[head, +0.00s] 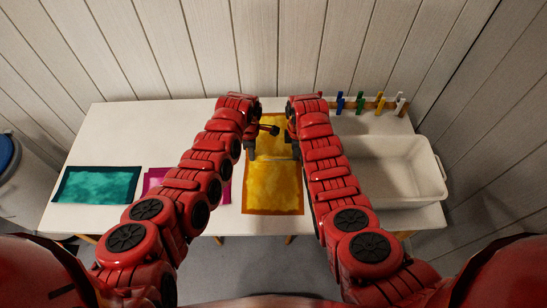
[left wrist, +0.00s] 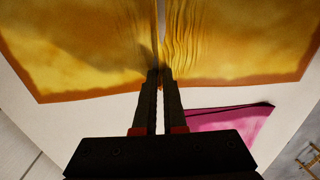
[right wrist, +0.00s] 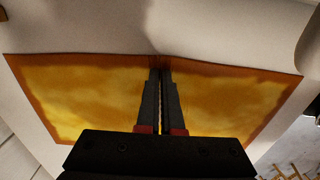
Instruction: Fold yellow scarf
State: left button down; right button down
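The yellow scarf (head: 272,188) with an orange border lies lengthwise on the white table, between my two arms. My left gripper (head: 251,152) is at the scarf's left edge. In the left wrist view, its fingers (left wrist: 160,72) are nearly together at the border, and the cloth (left wrist: 215,40) is bunched in creases beside them. My right gripper (head: 291,142) is at the opposite edge. In the right wrist view, its fingers (right wrist: 160,72) are close together with the border drawn up between them. The arms hide parts of the scarf's side edges.
A magenta cloth (head: 220,190) lies left of the scarf, partly behind my left arm. A teal cloth (head: 97,185) lies further left. A white bin (head: 436,170) stands at the right. Blue, green, yellow and white clips (head: 360,102) stand at the back right.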

jog(key=shift+r, duration=0.1)
dwell(0.6)
